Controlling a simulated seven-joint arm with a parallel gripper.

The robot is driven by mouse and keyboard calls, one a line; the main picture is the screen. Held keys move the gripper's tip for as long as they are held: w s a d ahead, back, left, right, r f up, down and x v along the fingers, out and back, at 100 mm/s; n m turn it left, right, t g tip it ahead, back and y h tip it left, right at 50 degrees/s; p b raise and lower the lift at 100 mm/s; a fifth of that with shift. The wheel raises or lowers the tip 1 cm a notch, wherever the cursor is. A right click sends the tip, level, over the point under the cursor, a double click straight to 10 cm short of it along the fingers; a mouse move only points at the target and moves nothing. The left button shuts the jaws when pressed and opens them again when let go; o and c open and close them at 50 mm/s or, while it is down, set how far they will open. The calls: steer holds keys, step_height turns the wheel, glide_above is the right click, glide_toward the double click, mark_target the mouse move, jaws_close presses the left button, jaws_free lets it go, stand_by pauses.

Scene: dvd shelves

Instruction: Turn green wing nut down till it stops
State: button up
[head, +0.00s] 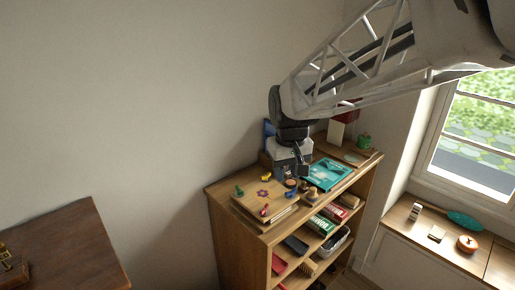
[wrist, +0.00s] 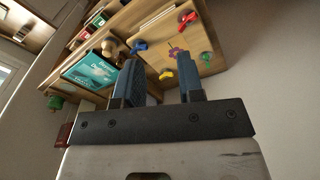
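The green wing nut (head: 239,190) is at the left of a flat wooden board (head: 245,209) on top of the shelf. In the wrist view it shows at the board's right edge (wrist: 206,57). How far down it sits cannot be told. My gripper (head: 296,176) points down above the shelf top, to the right of the green wing nut and apart from it. In the wrist view both fingers (wrist: 158,62) are spread with nothing between them.
The board also bears a yellow piece (wrist: 167,75), a purple flower-shaped piece (wrist: 176,52), a red piece (wrist: 187,18) and a blue piece (wrist: 139,45). A teal box (head: 327,174) lies right of my gripper. The wall stands close behind the shelf.

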mark_target(239, 187)
steer(key=w+a+f+n, duration=0.1)
steer(key=w+a+f, duration=0.1)
steer(key=w+a, duration=0.1)
steer(key=w+a+f, duration=0.2)
steer(key=w+a, duration=0.2)
steer(key=a, duration=0.2)
steer(key=w+a+f+n+g, duration=0.1)
steer(key=w+a+f, duration=0.1)
steer(key=w+a, duration=0.2)
steer(key=shift+a+n, duration=0.3)
steer(key=shift+a, duration=0.2)
steer(key=shift+f, duration=0.1)
steer(key=shift+f, duration=3.8)
jaws_close()
